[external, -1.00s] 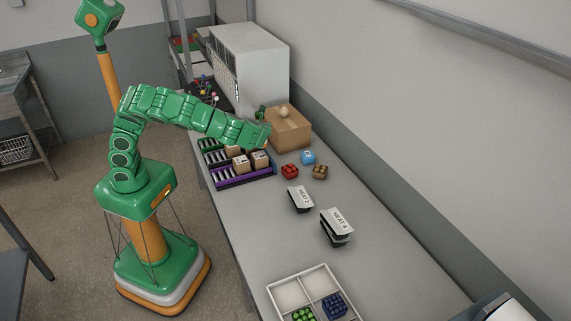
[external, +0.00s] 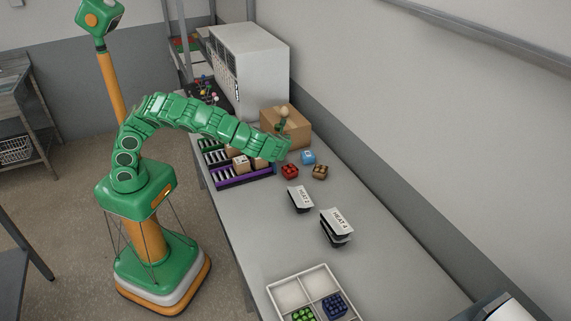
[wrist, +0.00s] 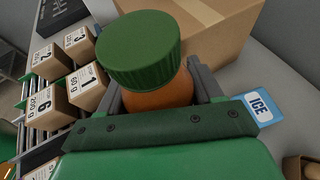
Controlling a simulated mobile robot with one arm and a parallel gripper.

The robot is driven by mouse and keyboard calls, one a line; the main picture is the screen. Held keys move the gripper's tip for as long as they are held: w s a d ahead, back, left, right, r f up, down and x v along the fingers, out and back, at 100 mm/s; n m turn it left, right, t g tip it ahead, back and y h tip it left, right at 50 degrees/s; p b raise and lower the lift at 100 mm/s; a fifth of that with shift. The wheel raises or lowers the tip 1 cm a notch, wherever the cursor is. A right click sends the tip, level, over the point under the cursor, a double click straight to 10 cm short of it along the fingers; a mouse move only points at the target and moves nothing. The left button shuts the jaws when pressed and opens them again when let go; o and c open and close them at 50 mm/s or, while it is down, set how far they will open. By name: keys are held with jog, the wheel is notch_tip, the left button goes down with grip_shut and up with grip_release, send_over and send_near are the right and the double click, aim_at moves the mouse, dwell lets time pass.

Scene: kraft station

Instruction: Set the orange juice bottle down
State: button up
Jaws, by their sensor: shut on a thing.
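The orange juice bottle shows in the wrist view, with a ribbed green cap (wrist: 140,50) and an orange body (wrist: 160,97). My gripper (wrist: 158,84) has its grey jaws closed on either side of the body, and the bottle tilts a little in the picture. The bottle's lower part is hidden behind my gripper. In the external view my gripper (external: 281,136) is at the worktop's back, in front of the cardboard box. A small green shape there may be the cap. I cannot tell whether the bottle touches the worktop.
The cardboard box (external: 298,131) stands close behind my gripper. Racks (external: 240,178) with small numbered boxes lie to the left.

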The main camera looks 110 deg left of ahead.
jog(key=shift+w+a+f, duration=0.1)
jog(key=shift+w+f, duration=0.05)
jog(key=shift+f, duration=1.6)
jog(key=shift+f, duration=0.1)
jog(key=o, duration=1.3)
jog(key=v, duration=1.2)
jog(key=shift+w, duration=0.1)
